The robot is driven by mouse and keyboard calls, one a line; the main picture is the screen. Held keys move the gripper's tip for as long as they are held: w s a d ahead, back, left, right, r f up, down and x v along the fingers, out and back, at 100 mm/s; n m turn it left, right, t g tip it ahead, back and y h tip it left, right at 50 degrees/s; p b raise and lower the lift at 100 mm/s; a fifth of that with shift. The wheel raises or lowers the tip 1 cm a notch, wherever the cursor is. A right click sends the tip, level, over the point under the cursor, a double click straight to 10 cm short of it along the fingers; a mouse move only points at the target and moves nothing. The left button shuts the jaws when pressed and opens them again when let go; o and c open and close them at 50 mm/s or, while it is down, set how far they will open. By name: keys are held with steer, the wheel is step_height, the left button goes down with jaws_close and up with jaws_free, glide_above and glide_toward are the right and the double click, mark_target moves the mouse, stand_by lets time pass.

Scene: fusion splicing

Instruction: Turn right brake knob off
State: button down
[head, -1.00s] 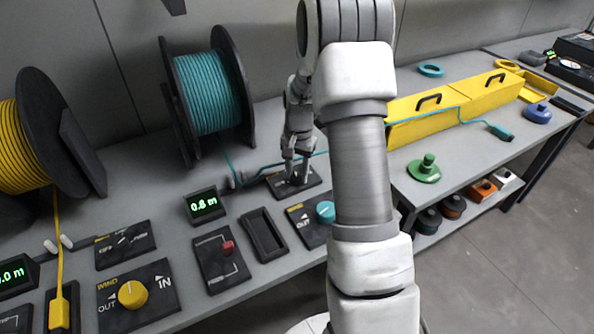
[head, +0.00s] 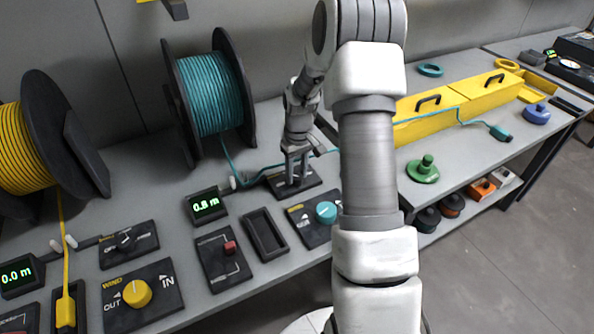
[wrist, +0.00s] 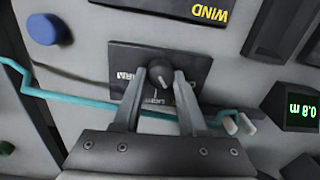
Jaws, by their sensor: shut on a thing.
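The right brake knob (wrist: 160,74) is a small dark knob on a black plate (wrist: 122,60) with white lettering, in the wrist view. My gripper (wrist: 160,76) has one finger on each side of the knob and is shut on it. Part of the lettering is hidden behind the fingers. In the head view my gripper (head: 294,176) points down onto the same plate (head: 313,178), in front of the teal spool (head: 212,95). The knob is mostly hidden there by the fingers.
A teal cable (wrist: 75,101) runs past the plate. A black panel with a teal wind knob (head: 326,212) is close in front. A display (head: 206,205) reading 0.8 m, an empty black tray (head: 263,235) and a red switch (head: 230,247) are at its left.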

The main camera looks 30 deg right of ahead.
mark_target(297, 175)
steer(key=shift+n+p, duration=0.5)
steer(key=shift+n, duration=1.7)
steer(key=shift+c, duration=2.3)
jaws_free()
step_height(297, 175, up, 18)
steer(key=p, duration=0.2)
steer(key=shift+w+d+f, duration=0.15)
steer(key=shift+d+f, duration=0.05)
steer(key=shift+f, duration=0.05)
